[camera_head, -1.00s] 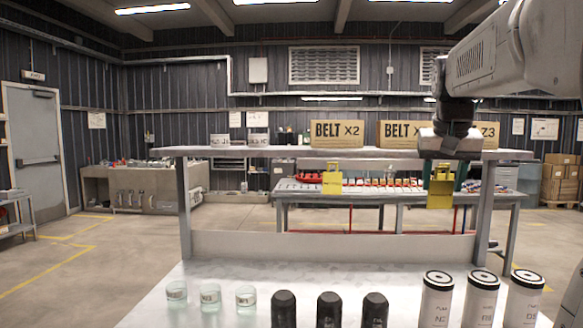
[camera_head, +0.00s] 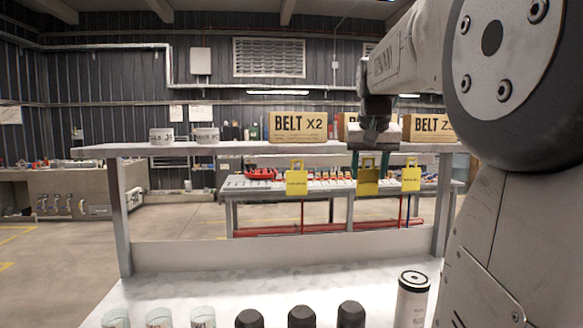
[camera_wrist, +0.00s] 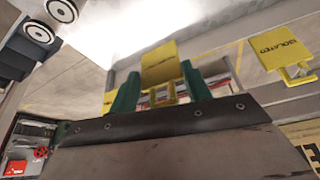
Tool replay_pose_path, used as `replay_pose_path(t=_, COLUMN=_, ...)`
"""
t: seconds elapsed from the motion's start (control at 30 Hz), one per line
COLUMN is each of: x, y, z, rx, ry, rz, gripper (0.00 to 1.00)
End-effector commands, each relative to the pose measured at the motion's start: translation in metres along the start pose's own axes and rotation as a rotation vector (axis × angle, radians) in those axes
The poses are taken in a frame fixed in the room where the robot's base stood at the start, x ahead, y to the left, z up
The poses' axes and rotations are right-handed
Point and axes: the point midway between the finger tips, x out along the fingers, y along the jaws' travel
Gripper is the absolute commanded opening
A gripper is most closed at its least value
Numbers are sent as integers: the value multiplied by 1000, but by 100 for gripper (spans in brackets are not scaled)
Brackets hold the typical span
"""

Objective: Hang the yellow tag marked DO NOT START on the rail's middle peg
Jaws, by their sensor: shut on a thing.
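My gripper (camera_head: 368,160) has green fingers shut on the top of a yellow tag (camera_head: 368,182) just below the shelf's front edge. In the wrist view my gripper (camera_wrist: 158,90) has the held tag (camera_wrist: 159,60) between its fingers; its marking is not readable. A second yellow tag (camera_head: 297,183) hangs to the left and reads ISOLATED in the wrist view (camera_wrist: 283,50). A third yellow tag (camera_head: 411,178) hangs to the right, its print too small to read. The held tag is between them, nearer the right one. I cannot make out the rail or its middle peg.
The shelf (camera_head: 230,150) carries BELT boxes (camera_head: 298,127) and white tubs (camera_head: 161,135). On the bench below are glass jars (camera_head: 159,318), black cylinders (camera_head: 301,317) and a white cylinder (camera_head: 412,298). A table (camera_head: 230,184) with small items stands behind.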

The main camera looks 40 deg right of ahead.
Motion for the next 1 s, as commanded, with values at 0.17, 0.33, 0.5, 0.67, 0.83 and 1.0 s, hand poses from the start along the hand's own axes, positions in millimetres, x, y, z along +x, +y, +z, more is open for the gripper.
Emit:
replay_pose_path(t=0.17, x=5, y=-4, z=-10, rx=-3, ry=0, rz=-1, gripper=15)
replay_pose_path(t=0.33, x=10, y=-7, z=-18, rx=-4, ry=0, rz=-1, gripper=15)
replay_pose_path(t=0.5, x=14, y=-10, z=-27, rx=-4, ry=0, rz=-1, gripper=15)
replay_pose_path(t=0.67, x=19, y=-12, z=-35, rx=-3, ry=0, rz=-1, gripper=15)
replay_pose_path(t=0.83, x=23, y=-14, z=-44, rx=-3, ry=0, rz=-1, gripper=15)
replay_pose_path(t=1.0, x=27, y=-17, z=-53, rx=-3, ry=1, rz=-1, gripper=15)
